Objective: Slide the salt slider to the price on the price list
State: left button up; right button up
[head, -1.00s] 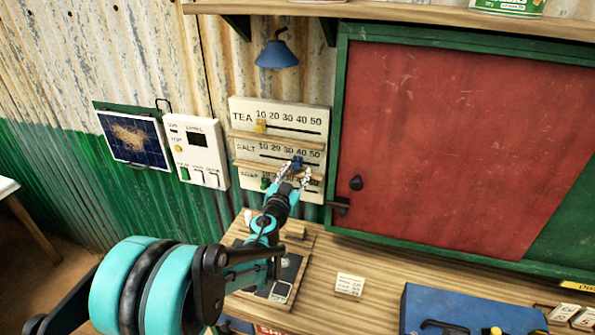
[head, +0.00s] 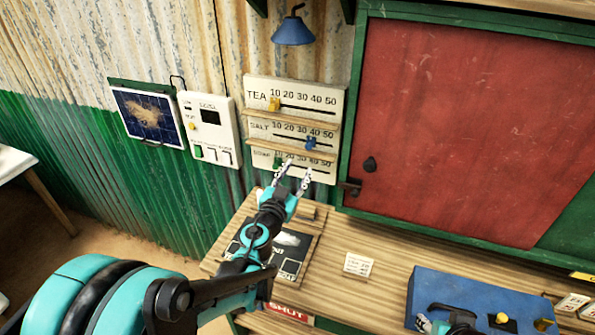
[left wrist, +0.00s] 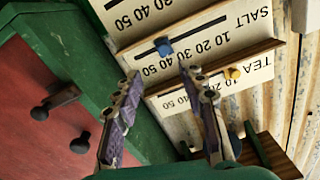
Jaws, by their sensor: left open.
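The blue salt slider (head: 311,143) sits in the middle slot of the white price board (head: 255,82), close to the 40 mark. In the left wrist view the salt slider (left wrist: 163,47) shows upside down, beyond my fingertips. My left gripper (head: 294,172) is open and empty, in front of the board's lower part and below the salt slider, apart from it. A small white card (head: 358,264), perhaps the price list, stands on the counter; its writing is too small to read. Part of what looks like my right gripper (head: 440,325) shows at the bottom edge.
The yellow tea slider (head: 274,103) is near 10 and the green lowest slider (head: 278,162) is at the left of its row. Wooden ledges separate the rows. A red door panel (head: 450,130) is right of the board. A blue box (head: 480,295) stands on the counter (head: 330,285).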

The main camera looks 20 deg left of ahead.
aim_at(308, 148)
pick_arm(q)
jog(key=w+b, duration=0.1)
jog(key=w, duration=0.4)
jog(key=w+b, duration=0.1)
jog(key=w, duration=0.5)
jog(key=shift+a+f, duration=0.15)
jog(key=shift+a, duration=0.05)
jog(key=shift+w, duration=0.3)
grip_shut()
jog(key=shift+d, duration=0.1)
